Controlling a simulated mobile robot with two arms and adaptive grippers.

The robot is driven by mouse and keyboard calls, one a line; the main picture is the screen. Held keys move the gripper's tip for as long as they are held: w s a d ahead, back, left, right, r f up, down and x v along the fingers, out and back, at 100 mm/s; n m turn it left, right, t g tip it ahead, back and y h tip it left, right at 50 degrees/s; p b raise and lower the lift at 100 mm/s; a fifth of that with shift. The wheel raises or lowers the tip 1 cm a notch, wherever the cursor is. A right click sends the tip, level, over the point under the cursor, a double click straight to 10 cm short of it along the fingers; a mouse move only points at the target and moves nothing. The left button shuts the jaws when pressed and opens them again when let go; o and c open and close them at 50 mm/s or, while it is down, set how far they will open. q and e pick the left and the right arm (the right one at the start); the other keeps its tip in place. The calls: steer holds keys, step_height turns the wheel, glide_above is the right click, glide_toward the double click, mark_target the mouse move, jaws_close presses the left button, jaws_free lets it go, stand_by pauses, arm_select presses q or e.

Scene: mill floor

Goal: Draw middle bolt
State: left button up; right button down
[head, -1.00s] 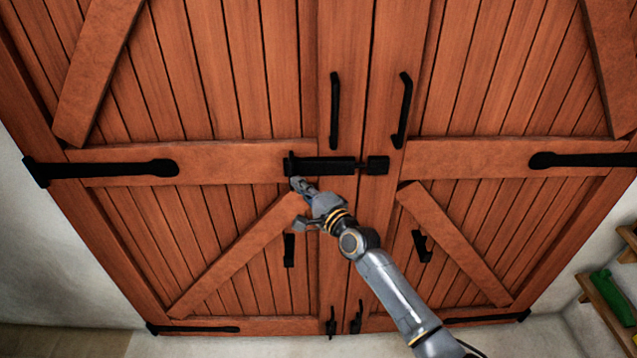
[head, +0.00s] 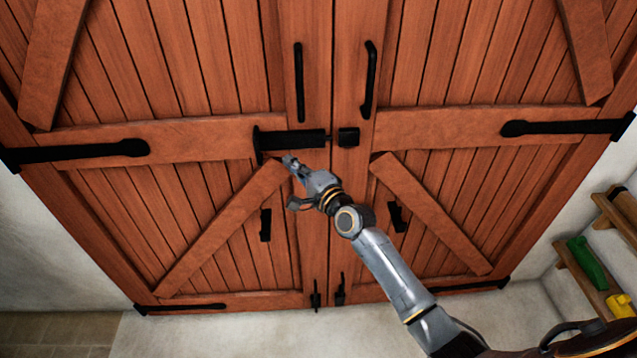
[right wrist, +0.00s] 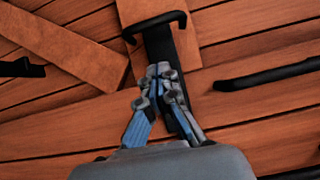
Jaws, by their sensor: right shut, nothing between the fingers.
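The middle bolt (head: 293,140) is a black horizontal bar on the left leaf of the wooden double door. A thin rod bridges the gap from its body to the black keeper (head: 348,137) on the right leaf. Its upright handle (head: 258,145) is at the left end. My right gripper (head: 290,161) is shut and empty, just below the bolt body, right of the handle. In the right wrist view the closed fingers (right wrist: 162,72) overlap the bolt (right wrist: 162,45), with the handle (right wrist: 155,23) beyond them; contact cannot be told. My left gripper is out of view.
Two black pull handles (head: 299,82) (head: 369,80) stand above the bolt. Smaller black fittings (head: 265,225) (head: 396,217) and floor bolts (head: 316,294) are lower on the door. Shelves with a green item (head: 587,262) and a yellow item (head: 620,305) are at right.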

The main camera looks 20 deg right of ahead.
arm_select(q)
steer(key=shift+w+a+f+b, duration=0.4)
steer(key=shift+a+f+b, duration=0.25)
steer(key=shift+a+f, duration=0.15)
arm_select(e)
steer(key=v, duration=0.7)
steer(key=shift+s+a, duration=0.3)
steer(key=shift+a, duration=0.05)
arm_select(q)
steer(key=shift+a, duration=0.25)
